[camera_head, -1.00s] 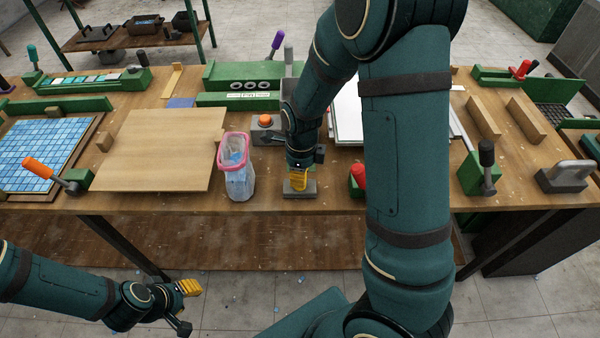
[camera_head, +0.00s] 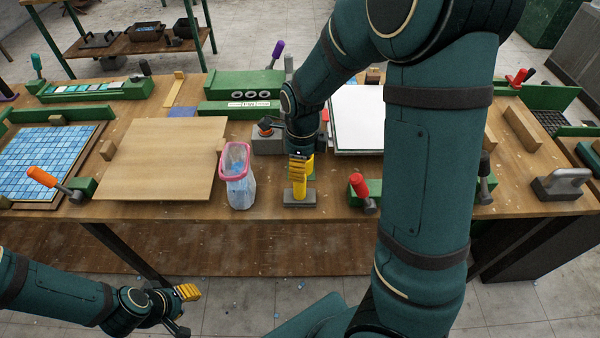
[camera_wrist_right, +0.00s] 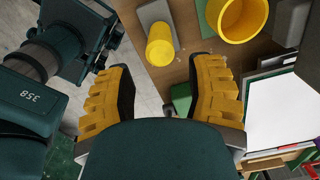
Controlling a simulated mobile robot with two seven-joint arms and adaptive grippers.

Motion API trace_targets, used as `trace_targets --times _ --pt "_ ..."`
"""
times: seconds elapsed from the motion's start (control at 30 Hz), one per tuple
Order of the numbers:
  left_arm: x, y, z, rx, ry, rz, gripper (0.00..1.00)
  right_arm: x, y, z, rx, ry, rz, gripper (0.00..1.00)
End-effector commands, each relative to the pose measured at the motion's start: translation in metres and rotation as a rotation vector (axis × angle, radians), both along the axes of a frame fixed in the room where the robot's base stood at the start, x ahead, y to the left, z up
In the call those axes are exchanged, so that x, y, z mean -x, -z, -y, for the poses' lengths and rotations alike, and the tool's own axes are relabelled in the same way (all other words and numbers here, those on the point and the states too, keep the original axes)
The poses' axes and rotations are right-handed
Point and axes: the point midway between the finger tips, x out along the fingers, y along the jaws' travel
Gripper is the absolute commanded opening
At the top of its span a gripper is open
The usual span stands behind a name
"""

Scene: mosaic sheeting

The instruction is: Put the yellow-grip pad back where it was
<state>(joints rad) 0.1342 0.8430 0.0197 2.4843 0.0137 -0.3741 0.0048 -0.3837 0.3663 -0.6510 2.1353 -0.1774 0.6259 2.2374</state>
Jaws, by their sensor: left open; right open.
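The yellow-grip pad (camera_head: 299,187) stands upright on its grey base (camera_head: 300,200) near the front edge of the workbench. In the right wrist view its round yellow grip (camera_wrist_right: 160,47) and grey base (camera_wrist_right: 154,14) lie beyond my fingertips, apart from them. My right gripper (camera_head: 300,162) is above the pad; its two yellow fingers (camera_wrist_right: 166,72) are spread with nothing between them. My left gripper (camera_head: 188,311) is open and empty, low in front of the bench at the lower left.
A yellow cup (camera_wrist_right: 240,16) stands close beside the pad. A pink-rimmed bin (camera_head: 237,184) is left of the pad, a red-handled clamp (camera_head: 360,187) right of it. A button box (camera_head: 266,141) is behind. A wooden board (camera_head: 160,165) lies further left.

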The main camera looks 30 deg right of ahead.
Motion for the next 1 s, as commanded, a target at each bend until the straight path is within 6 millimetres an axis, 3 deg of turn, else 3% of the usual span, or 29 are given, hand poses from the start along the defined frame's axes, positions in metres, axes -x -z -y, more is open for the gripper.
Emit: trace_targets --times 0.03,0.2,0.33,0.43,0.57,0.77,1.0 --pt "0.0 -0.005 0.0 0.001 0.0 0.0 0.39 -0.001 -0.013 0.0 -0.001 -0.002 0.004 0.53" --pt "0.0 -0.012 0.0 0.002 0.0 0.0 0.39 0.0 -0.036 0.0 0.0 -0.001 0.001 0.53" --pt "0.0 -0.014 -0.001 0.003 0.001 0.0 0.39 0.0 -0.044 0.0 0.0 -0.004 0.001 0.53" --pt "0.001 -0.014 0.0 0.003 0.001 0.0 0.39 0.001 -0.038 -0.003 -0.002 -0.058 0.002 0.53" --pt "0.001 -0.013 -0.001 0.003 0.001 0.0 0.39 0.0 -0.01 -0.018 -0.01 -0.272 0.02 0.53" --pt "0.001 -0.013 -0.001 0.003 0.001 0.0 0.39 0.007 0.055 -0.056 -0.038 -0.783 0.087 0.53" --pt "0.001 -0.013 -0.001 0.002 0.001 -0.001 0.39 0.033 0.121 -0.105 -0.061 -1.371 0.212 0.53"
